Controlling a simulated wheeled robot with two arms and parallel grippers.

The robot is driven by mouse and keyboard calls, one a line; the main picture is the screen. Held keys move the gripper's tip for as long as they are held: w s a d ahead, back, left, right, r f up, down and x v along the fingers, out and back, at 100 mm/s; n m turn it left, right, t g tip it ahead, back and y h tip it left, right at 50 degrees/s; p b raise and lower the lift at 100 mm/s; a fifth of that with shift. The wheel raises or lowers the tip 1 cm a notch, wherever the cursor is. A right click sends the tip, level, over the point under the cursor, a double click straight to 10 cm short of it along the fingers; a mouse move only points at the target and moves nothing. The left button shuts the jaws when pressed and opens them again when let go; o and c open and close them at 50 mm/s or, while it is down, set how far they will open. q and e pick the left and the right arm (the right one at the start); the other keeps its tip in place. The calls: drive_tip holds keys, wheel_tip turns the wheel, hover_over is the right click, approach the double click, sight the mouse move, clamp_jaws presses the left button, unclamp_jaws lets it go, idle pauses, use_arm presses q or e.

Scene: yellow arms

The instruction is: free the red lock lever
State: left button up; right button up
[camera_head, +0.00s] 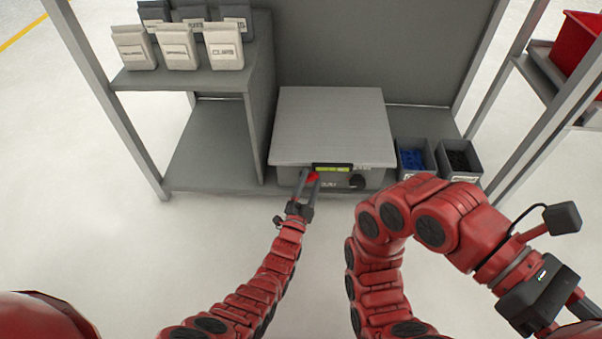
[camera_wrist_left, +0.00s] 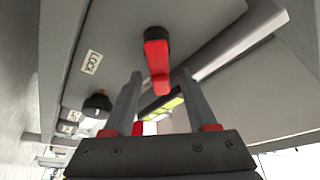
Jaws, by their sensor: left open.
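The red lock lever (camera_wrist_left: 157,66) hangs from a black pivot on the front of a grey bench scale, beside a LOCK label (camera_wrist_left: 91,62). In the head view a small red patch of the lever (camera_head: 313,176) shows below the green display. My left gripper (camera_wrist_left: 160,78) is open, and its two fingers reach up on either side of the lever's lower end. I cannot tell whether they touch it. In the head view my left gripper (camera_head: 306,184) is at the scale front. My right gripper (camera_head: 580,302) is at the lower right edge, its fingertips partly cut off.
The scale's flat plate (camera_head: 333,125) is empty. A black knob (camera_head: 357,181) is right of the display (camera_head: 332,168). Bins with blue (camera_head: 411,159) and black parts (camera_head: 459,161) stand at the right. White bags (camera_head: 178,47) sit on the left shelf. Floor in front is clear.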

use_arm(q)
drive_tip(key=shift+d+m+p, duration=0.2)
drive_tip(key=shift+m+p, duration=0.1)
drive_tip(key=shift+m, duration=0.4)
wheel_tip(320, 180, down, 4)
drive_tip(key=f+m+g+y+p, duration=0.15)
drive_tip(key=m+g+p, duration=0.45)
drive_tip(key=m, duration=0.9)
drive_tip(key=r+p+v, duration=0.2)
drive_tip(key=p+v, duration=1)
drive_tip(key=v, duration=0.6)
wheel_tip(320, 180, up, 26)
drive_tip(key=w+a+n+t+p, duration=0.2)
drive_tip(key=n+t+p, duration=0.4)
drive_tip(key=n+p, duration=0.2)
drive_tip(key=p, duration=0.2)
drive_tip(key=shift+a+n+y+p, duration=0.3)
drive_tip(key=shift+a+y+p, duration=0.05)
drive_tip(key=shift+a+p, duration=0.05)
